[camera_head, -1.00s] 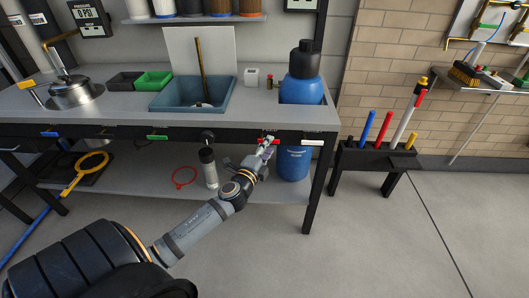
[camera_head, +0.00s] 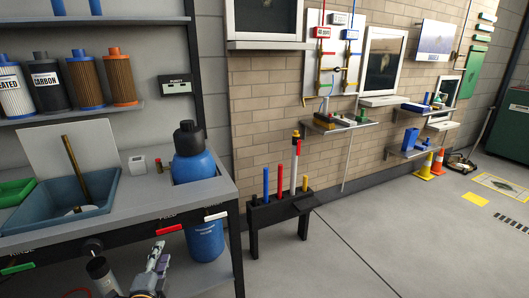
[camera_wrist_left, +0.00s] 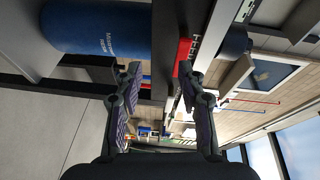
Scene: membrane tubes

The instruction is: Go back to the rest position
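My left gripper (camera_head: 155,262) shows at the bottom of the head view, in front of the workbench (camera_head: 222,188) and left of the lower blue tank (camera_head: 206,240). In the left wrist view its two fingers (camera_wrist_left: 160,78) stand apart with nothing held between them. The blue tank (camera_wrist_left: 95,28) and a red label (camera_wrist_left: 184,55) on the dark bench edge lie beyond the fingers. Most of my left arm is cut off by the lower edge of the head view. My right gripper is in neither view.
A blue bottle (camera_head: 195,166) and a blue basin (camera_head: 50,205) sit at the bench. A black rack (camera_head: 270,212) with coloured tubes stands right of it.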

